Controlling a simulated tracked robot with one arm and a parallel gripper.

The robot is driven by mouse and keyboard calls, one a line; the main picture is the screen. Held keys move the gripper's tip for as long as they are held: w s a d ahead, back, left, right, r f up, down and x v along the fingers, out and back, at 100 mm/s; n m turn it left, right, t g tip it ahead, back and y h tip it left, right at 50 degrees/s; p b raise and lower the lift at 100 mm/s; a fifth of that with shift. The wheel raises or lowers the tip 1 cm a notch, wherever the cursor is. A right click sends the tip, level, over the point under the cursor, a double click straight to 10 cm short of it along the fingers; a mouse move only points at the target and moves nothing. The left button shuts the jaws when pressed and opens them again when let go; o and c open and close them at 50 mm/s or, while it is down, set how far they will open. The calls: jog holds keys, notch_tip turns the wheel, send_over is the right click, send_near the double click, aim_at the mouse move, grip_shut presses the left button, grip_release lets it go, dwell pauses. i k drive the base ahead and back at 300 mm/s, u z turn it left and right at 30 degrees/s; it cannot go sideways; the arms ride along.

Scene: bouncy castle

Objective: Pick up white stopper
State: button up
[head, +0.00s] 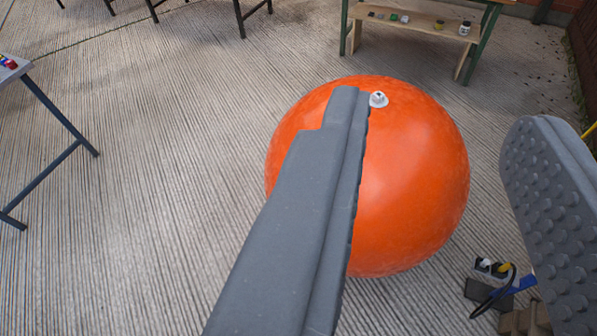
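The white stopper (378,100) is a small round plug with a dark spot on top, on the upper part of a large orange ball (418,185). My gripper (443,108) is open, with two grey fingers spread wide and nothing between them. The left finger crosses in front of the ball, and its tip appears just left of the stopper. The right finger, with a studded inner face, is at the right edge, well apart from the stopper. The distance from the fingers to the stopper is hard to tell. The left finger hides part of the ball.
The ball rests on ribbed decking (190,190). A wooden bench (425,25) with small jars stands behind it. A grey-legged table (50,105) is at the left. A dark pump-like item with a hose (492,293) lies at lower right. The decking left of the ball is clear.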

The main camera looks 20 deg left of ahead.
aim_at(483, 264)
jog(key=u, duration=0.25)
jog(key=i, duration=0.55)
jog(key=z, duration=3.2)
jog(key=i, duration=0.75)
jog(key=z, duration=0.05)
